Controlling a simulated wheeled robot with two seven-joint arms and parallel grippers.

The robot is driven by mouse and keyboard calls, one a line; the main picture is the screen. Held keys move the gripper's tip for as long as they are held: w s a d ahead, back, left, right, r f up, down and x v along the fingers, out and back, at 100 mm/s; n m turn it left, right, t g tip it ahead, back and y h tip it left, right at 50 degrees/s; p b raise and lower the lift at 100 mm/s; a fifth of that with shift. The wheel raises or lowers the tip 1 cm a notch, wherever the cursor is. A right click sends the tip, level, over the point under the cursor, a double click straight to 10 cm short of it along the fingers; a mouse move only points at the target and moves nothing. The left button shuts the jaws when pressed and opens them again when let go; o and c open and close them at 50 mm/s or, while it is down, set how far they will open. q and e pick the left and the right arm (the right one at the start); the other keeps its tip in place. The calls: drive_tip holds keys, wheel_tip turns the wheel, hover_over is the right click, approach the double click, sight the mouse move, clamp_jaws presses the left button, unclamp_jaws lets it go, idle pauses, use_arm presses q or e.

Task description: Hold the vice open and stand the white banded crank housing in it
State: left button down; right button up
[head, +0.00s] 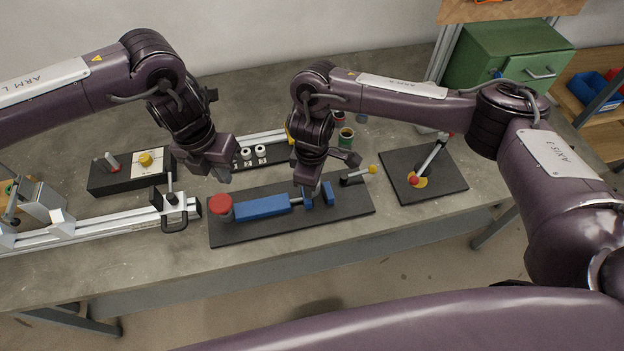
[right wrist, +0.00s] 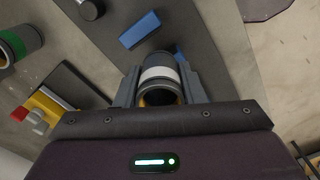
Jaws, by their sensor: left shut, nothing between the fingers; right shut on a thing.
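The blue vice (head: 262,207) lies on a dark base plate in the head view, with a red round button (head: 220,202) at its left end and a blue end jaw (head: 329,193) at its right. My left gripper (head: 224,179) is shut and empty just above the red button; I cannot tell if it touches. My right gripper (head: 311,190) is above the vice's jaw end. In the right wrist view it is shut on the white banded crank housing (right wrist: 158,74), a dark cylinder with a white band. In the head view the housing is mostly hidden by the gripper.
A green banded cylinder (head: 346,136) stands behind the vice. A yellow-knobbed lever (head: 372,170) is on the vice plate's right. A dark plate with a toggle clamp (head: 428,165) lies further right. A silver rail clamp (head: 110,222) lies left. A button box (head: 130,172) stands behind it.

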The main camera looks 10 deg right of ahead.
use_arm(q)
drive_tip(key=shift+m+y, duration=0.4)
drive_tip(key=shift+y, duration=0.3)
drive_tip(key=shift+a+f, duration=0.5)
drive_tip(key=shift+f, duration=0.45)
drive_tip(key=shift+a+f, duration=0.55)
drive_tip(key=shift+f, duration=0.45)
drive_tip(key=shift+a+f, duration=0.5)
drive_tip(key=shift+f, duration=0.45)
